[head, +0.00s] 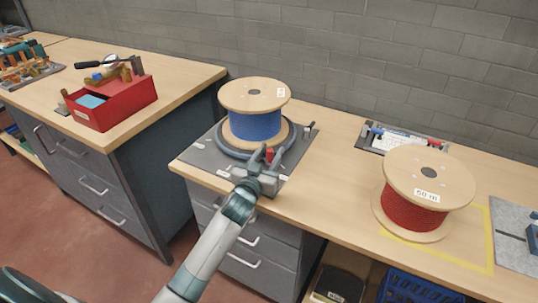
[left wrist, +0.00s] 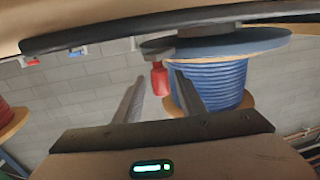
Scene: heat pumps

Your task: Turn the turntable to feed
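The turntable (head: 290,152) is a round grey-blue disc on a grey base plate (head: 203,157) with small white labels. A wooden spool wound with blue (head: 255,126) stands upright on it; the spool also shows in the left wrist view (left wrist: 222,82), which appears upside down. A red handle (head: 269,155) sits at the disc's front edge. My left gripper (head: 260,168) is at this handle. In the left wrist view its two fingers are apart, with the red handle (left wrist: 159,80) between their tips and gaps visible on both sides. My right gripper is out of view.
A spool wound with red (head: 408,213) stands on the right within a yellow outline (head: 450,256). Behind it lies a dark tray (head: 372,137) with small parts. A red toolbox (head: 115,103) is on the left bench. Bare bench top (head: 330,170) lies between the turntable and the red spool.

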